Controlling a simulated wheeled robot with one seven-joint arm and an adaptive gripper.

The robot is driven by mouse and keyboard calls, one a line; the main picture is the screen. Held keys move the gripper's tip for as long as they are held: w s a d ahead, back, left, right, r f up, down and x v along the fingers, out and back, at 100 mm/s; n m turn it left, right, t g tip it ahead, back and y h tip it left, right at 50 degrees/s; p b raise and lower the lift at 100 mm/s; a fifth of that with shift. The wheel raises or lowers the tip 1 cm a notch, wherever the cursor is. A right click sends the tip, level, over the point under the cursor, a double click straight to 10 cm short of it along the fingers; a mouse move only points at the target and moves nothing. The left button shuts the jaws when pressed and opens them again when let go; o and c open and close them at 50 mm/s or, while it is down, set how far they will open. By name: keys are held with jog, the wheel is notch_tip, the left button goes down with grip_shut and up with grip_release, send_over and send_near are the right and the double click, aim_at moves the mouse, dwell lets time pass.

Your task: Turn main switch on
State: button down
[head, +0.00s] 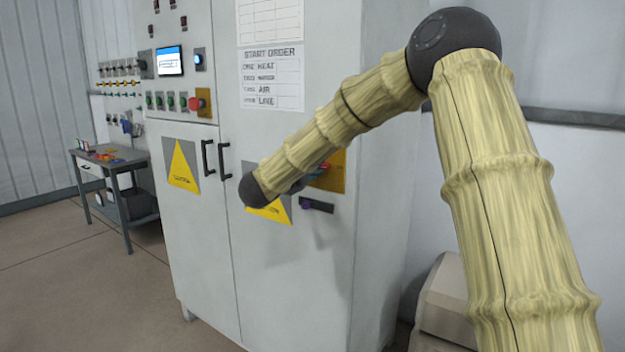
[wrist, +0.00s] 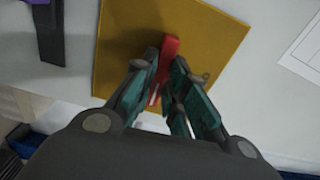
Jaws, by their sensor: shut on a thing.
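The main switch is a red handle (wrist: 170,47) on a yellow square plate (wrist: 120,22) in the wrist view. My gripper (wrist: 164,70) has its two dark teal fingers closed on either side of the handle. The handle lies slightly slanted in the wrist picture, and its lower part is partly hidden between the fingers. In the head view the yellow plate (head: 339,172) is on the right door of the grey cabinet (head: 275,150), and my arm covers much of it. A bit of red (head: 324,166) shows there beside my gripper.
A dark fixture with a purple part (head: 316,205) is mounted just below the plate. Black door handles (head: 224,158) and a yellow warning triangle (head: 183,168) are to the left. Farther left are a control panel with a lit screen (head: 169,61) and a workbench (head: 112,160).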

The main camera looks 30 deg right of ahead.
jog(key=shift+f+m+b, duration=0.1)
jog(key=shift+m+b, duration=0.3)
jog(key=shift+b, duration=0.1)
jog(key=c, duration=1.4)
grip_release()
jog(key=shift+c, duration=0.2)
jog(key=shift+s+a, duration=0.1)
jog(key=v, duration=1.1)
jog(key=shift+a, duration=0.35)
